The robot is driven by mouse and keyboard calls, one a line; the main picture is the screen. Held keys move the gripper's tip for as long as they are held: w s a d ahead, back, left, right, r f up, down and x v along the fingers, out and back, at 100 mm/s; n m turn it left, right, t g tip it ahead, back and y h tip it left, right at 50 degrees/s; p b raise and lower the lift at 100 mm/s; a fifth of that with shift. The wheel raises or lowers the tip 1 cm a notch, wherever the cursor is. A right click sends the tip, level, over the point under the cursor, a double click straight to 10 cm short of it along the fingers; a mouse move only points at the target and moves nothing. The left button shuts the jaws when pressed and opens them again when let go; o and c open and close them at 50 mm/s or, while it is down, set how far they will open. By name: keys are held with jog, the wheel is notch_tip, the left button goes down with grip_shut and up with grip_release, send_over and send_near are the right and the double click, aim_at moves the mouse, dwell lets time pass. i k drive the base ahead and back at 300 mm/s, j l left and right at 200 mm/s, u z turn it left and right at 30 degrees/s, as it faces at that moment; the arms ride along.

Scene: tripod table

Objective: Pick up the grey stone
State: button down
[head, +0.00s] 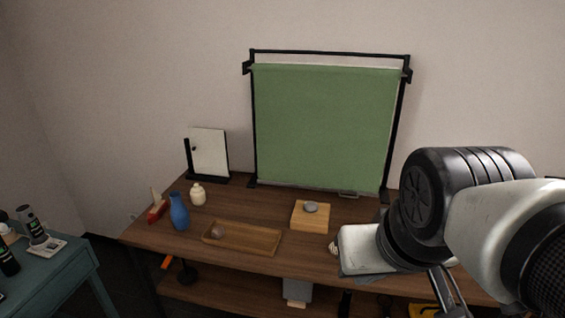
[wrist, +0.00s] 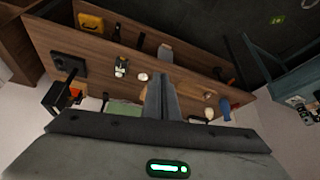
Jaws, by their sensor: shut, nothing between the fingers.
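The grey stone (head: 311,207) is a small, flat, rounded piece lying on top of a light wooden block (head: 309,222) in the middle of the brown table. In the head view my arm fills the right side, to the right of the block and apart from it; I cannot make out the fingertips there. In the wrist view my gripper (wrist: 160,88) has its two dark fingers together and empty. I cannot pick out the grey stone in the wrist view; the fingers cover part of the tabletop.
Left on the table (head: 285,256) are a wooden tray (head: 258,243) holding a brownish round object (head: 217,232), a blue vase (head: 179,211) and a cream jar (head: 197,194). A green screen (head: 322,125) stands behind. A small whitish object (head: 334,248) lies near my arm.

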aim_at(310, 207)
jog(key=i+j+u, duration=0.55)
jog(key=i, duration=0.2)
